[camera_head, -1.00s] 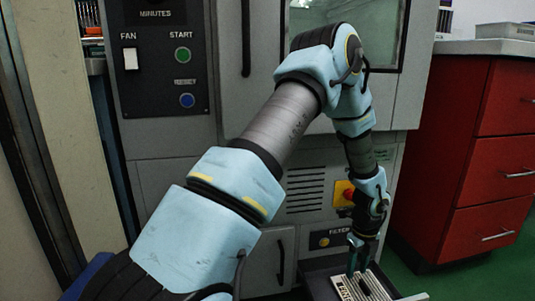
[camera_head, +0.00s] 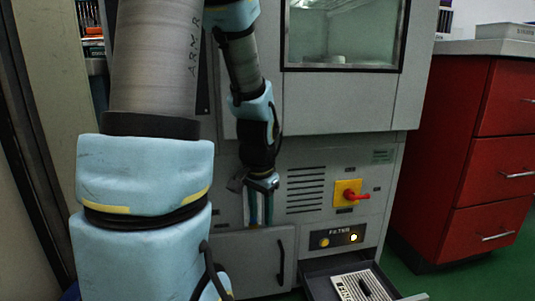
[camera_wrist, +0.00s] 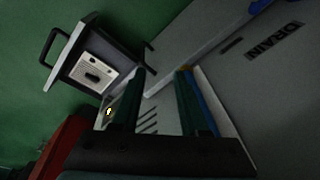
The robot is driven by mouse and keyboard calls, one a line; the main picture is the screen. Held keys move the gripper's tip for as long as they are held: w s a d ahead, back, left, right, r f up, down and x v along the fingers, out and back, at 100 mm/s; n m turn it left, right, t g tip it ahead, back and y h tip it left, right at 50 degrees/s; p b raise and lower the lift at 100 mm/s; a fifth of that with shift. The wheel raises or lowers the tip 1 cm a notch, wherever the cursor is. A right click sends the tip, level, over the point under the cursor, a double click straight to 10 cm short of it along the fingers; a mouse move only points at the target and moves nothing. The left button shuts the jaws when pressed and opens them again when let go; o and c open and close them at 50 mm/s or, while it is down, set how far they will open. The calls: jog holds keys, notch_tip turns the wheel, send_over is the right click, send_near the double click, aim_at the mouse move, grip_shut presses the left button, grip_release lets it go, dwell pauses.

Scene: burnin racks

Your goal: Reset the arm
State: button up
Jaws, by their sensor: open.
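My gripper (camera_head: 259,208) hangs pointing down in front of the grey cabinet's lower front, left of the vent slots. Its two fingers are apart with nothing between them, and it also shows open in the wrist view (camera_wrist: 160,95). My arm fills the left of the head view, raised and bent down at the wrist.
The grey cabinet (camera_head: 345,105) has a windowed door, a red-and-yellow switch (camera_head: 347,194) and a lit filter button panel (camera_head: 338,237). An open drawer (camera_head: 318,290) holds a white slotted panel (camera_head: 360,286) with a dark handle. A red drawer unit (camera_head: 460,160) stands right. Green floor lies between.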

jog(key=s+a+r+n, duration=0.3)
jog(key=s+a+n, duration=0.1)
jog(key=a+n, duration=0.15)
notch_tip(320, 180, up, 47)
jog(key=s+p, duration=0.1)
jog(key=p, duration=4.7)
jog(key=shift+s+d+f+n, duration=0.15)
jog(key=shift+s+d+n, duration=0.05)
jog(key=shift+s+n, duration=0.2)
